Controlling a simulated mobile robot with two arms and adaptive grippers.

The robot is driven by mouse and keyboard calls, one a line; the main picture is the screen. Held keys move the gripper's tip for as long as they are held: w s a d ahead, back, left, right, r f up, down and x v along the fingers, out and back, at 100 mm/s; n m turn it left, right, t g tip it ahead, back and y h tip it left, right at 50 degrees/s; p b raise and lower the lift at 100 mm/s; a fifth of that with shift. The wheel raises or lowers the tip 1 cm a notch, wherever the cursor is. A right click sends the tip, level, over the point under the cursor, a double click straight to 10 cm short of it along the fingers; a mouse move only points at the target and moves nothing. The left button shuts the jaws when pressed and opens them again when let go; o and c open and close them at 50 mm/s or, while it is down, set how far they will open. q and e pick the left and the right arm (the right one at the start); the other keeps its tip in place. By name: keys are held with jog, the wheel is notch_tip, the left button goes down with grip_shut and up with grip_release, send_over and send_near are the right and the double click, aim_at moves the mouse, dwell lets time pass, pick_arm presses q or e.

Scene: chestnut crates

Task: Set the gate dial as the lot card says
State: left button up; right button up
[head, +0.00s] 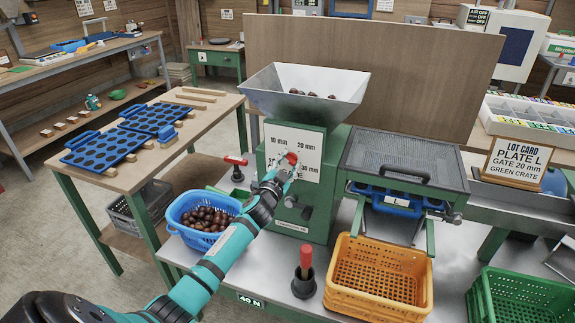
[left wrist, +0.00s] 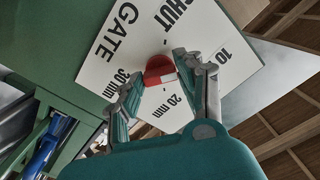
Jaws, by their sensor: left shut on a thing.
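The lot card (head: 518,163) at the right reads PLATE L, GATE 20 mm, GREEN CRATE. The gate dial's white plate (head: 307,141) is on the front of the green machine (head: 335,165). In the left wrist view the plate (left wrist: 108,62) shows SHUT, 10, 20 mm and 30 mm around a red knob (left wrist: 158,68) with a white mark. I cannot tell for sure which label the mark points at. My left gripper (head: 287,166) is shut on the red knob, which also shows in the head view (head: 292,158). My right gripper is not in view.
A steel hopper (head: 305,97) with chestnuts tops the machine. A blue basket of chestnuts (head: 190,233) stands below my left arm. An orange crate (head: 345,285) and a green crate (head: 485,300) are in front.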

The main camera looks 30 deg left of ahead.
pick_arm(q)
jog(key=m, duration=0.5)
jog(key=shift+m, duration=0.3)
jog(key=m, duration=0.4)
jog(key=shift+m, duration=0.3)
jog(key=m, duration=0.5)
jog(key=shift+p, duration=0.35)
jog(key=shift+m, duration=1.8)
jog(key=shift+m+p, duration=0.3)
jog(key=o, duration=1.2)
jog(key=shift+c, duration=0.2)
jog(key=v, duration=1.2)
